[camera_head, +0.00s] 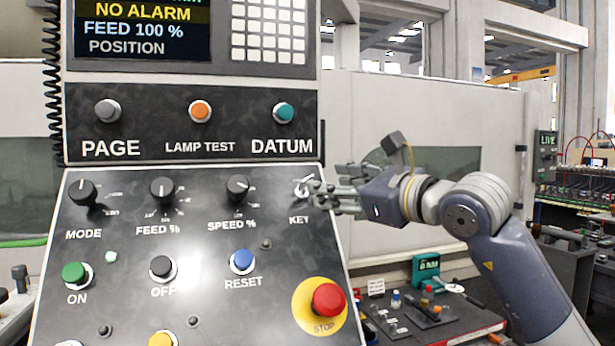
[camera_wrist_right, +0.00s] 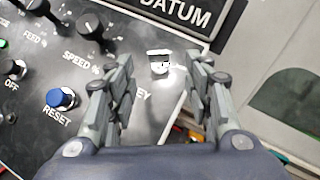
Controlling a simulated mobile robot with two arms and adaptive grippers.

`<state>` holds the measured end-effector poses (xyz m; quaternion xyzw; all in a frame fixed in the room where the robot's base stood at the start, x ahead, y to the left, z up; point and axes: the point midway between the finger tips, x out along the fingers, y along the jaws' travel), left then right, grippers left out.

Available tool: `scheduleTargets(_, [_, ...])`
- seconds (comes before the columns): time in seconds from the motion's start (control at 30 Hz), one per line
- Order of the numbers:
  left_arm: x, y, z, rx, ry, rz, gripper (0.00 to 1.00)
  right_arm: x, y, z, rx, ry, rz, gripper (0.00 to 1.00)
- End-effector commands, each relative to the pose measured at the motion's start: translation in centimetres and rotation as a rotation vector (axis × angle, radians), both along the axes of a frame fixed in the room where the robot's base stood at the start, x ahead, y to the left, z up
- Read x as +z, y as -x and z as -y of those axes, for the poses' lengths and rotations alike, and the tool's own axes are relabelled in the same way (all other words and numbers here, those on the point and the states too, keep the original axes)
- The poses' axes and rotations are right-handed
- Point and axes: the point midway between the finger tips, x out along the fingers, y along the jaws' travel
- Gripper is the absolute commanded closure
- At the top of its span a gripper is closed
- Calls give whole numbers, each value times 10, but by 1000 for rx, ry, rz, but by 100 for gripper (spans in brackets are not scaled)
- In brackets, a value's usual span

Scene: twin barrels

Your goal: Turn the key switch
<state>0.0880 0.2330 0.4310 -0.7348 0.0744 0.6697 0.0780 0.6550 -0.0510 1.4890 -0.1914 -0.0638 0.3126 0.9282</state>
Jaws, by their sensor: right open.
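The key switch (camera_head: 303,189) is a small metal switch at the upper right of the sloped control panel (camera_head: 215,290), above the label KEY. In the right wrist view the key switch (camera_wrist_right: 160,62) shows ahead, in line with the gap between the fingers. My right gripper (camera_head: 325,192) is open and empty. Its fingertips are close to the key switch from the right; in the wrist view (camera_wrist_right: 158,75) they stand on both sides of the gap. I cannot tell whether they touch the panel. My left gripper is not in view.
The SPEED knob (camera_head: 238,186) is left of the key switch. The blue RESET button (camera_head: 242,261) and red STOP button (camera_head: 328,299) are below. A DATUM button (camera_head: 283,112) is above. A bench with small items stands at the lower right.

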Motion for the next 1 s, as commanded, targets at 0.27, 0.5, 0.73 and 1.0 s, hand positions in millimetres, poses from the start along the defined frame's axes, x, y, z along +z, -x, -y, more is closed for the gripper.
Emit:
scheduleTargets(0.27, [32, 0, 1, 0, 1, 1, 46, 4, -43, -34, 4, -3, -4, 53])
scheduleTargets(0.5, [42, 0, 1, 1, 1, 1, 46, 2, -62, -49, 4, -3, -1, 53])
scheduleTargets(0.73, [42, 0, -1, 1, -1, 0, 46, 0, -65, -50, 3, -2, 0, 53])
scheduleTargets(1.0, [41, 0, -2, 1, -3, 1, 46, 0, -65, -50, 4, -2, -1, 92])
